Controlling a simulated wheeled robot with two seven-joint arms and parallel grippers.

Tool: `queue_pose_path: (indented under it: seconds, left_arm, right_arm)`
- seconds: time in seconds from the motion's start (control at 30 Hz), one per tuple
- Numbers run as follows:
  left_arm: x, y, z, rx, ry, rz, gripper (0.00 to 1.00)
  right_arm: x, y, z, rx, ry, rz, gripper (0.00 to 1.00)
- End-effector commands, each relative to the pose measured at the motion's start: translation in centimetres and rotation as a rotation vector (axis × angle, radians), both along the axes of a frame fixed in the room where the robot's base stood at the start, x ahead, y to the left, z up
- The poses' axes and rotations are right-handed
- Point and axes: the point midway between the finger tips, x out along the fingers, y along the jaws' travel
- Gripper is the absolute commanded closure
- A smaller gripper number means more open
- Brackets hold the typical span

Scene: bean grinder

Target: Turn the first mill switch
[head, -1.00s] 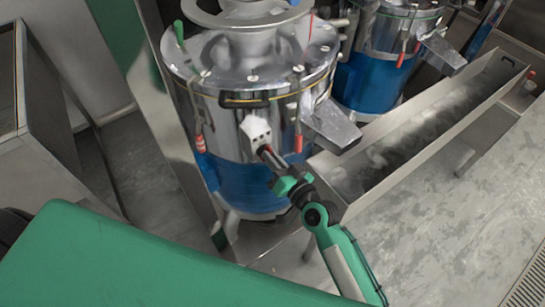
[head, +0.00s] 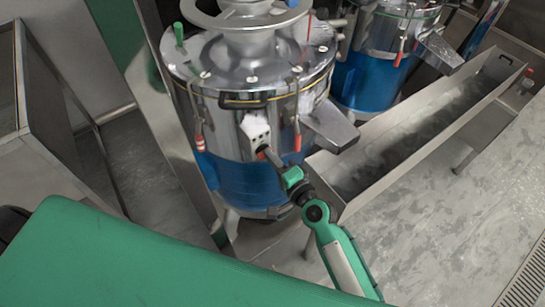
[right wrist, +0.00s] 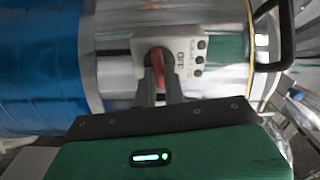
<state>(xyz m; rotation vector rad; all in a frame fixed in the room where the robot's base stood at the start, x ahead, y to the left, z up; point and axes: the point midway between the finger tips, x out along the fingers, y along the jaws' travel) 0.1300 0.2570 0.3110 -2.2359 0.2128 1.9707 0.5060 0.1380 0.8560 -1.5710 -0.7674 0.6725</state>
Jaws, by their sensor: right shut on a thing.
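The first mill (head: 255,90) is a silver drum with a blue lower body. A small white switch box (head: 255,129) sits on its front; this box also shows in the right wrist view (right wrist: 190,50). My right gripper (head: 264,152) reaches the lower part of the box from below right. In the right wrist view its dark fingers (right wrist: 158,72) are shut on the red switch (right wrist: 160,57), one on each side, and hide part of it. My left gripper is not in view.
A second blue and silver mill (head: 372,75) stands behind to the right. A long metal trough (head: 440,125) runs beside the first mill. Floor at right is clear.

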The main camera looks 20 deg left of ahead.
Motion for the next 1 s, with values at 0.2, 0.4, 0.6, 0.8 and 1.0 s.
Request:
queue_pose_path:
  seconds: [0.2,0.4,0.6,0.8,1.0]
  left_arm:
    - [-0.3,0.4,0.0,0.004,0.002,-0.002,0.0]
    - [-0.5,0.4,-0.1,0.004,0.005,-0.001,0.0]
    - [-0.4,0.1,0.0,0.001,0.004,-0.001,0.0]
    - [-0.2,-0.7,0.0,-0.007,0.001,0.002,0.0]
    - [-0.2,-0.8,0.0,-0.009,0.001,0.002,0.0]
  right_arm:
    - [0.0,0.0,-0.1,0.06,0.078,-0.001,1.0]
    - [0.0,-0.1,-0.1,0.084,0.109,-0.002,1.0]
    - [0.0,-0.1,-0.2,0.091,0.118,-0.002,1.0]
    - [0.0,-0.1,-0.2,0.09,0.117,-0.001,1.0]
    - [0.0,-0.1,-0.2,0.09,0.117,-0.001,0.67]
